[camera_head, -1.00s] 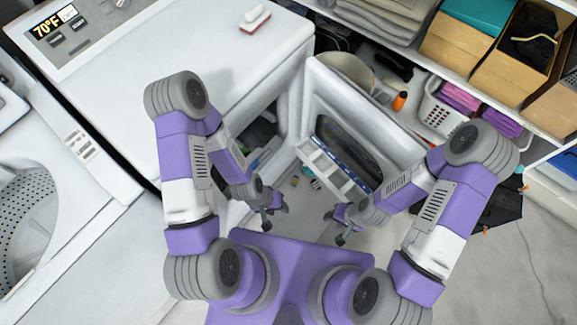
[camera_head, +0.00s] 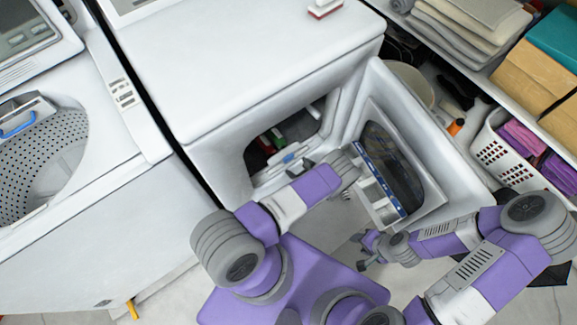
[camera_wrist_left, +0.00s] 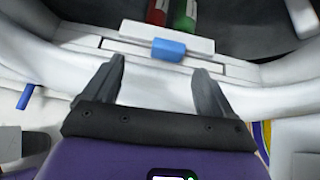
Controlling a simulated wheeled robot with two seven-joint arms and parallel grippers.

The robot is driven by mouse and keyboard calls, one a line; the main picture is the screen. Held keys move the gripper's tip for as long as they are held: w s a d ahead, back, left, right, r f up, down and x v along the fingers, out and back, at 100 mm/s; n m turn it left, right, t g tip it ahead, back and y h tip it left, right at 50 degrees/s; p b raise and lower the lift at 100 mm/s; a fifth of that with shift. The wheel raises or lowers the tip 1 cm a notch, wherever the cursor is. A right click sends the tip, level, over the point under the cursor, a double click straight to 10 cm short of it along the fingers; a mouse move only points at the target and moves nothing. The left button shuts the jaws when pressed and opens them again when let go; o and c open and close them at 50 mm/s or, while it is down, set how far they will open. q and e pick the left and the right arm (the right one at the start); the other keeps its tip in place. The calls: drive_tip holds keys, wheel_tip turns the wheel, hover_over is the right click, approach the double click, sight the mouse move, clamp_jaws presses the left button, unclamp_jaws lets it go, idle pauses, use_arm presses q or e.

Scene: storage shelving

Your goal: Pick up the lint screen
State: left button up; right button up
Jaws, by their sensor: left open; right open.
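The lint screen looks to be the white piece with a blue tab (camera_head: 290,157) in the sill of the open dryer. In the left wrist view its blue tab (camera_wrist_left: 170,50) sits on a white bar, ahead of the fingers. My left gripper (camera_wrist_left: 160,72) is open and empty, its fingers on either side of the tab's line but short of it. In the head view my own wrist hides most of the left gripper. My right gripper (camera_head: 364,252) is open and empty, low in front of the dryer door.
The open dryer door (camera_head: 437,150) stands right of the opening, with a blue-edged white rack (camera_head: 383,190) at its inner side. Red and green items (camera_wrist_left: 176,12) lie inside the drum. An open washer (camera_head: 100,215) is at left. A white basket (camera_head: 490,155) and shelving stand at right.

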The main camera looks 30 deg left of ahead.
sight(290, 158)
use_arm(q)
drive_tip(key=shift+m+t, duration=0.3)
drive_tip(key=shift+t, duration=0.2)
drive_tip(key=b+x, duration=0.1)
drive_tip(key=x, duration=0.1)
drive_tip(key=b+x, duration=0.1)
drive_tip(key=x, duration=0.2)
drive_tip(key=b+x, duration=0.1)
drive_tip(key=x, duration=0.1)
drive_tip(key=shift+w+a, duration=0.2)
drive_tip(key=shift+w, duration=0.3)
drive_tip(key=c, duration=1.5)
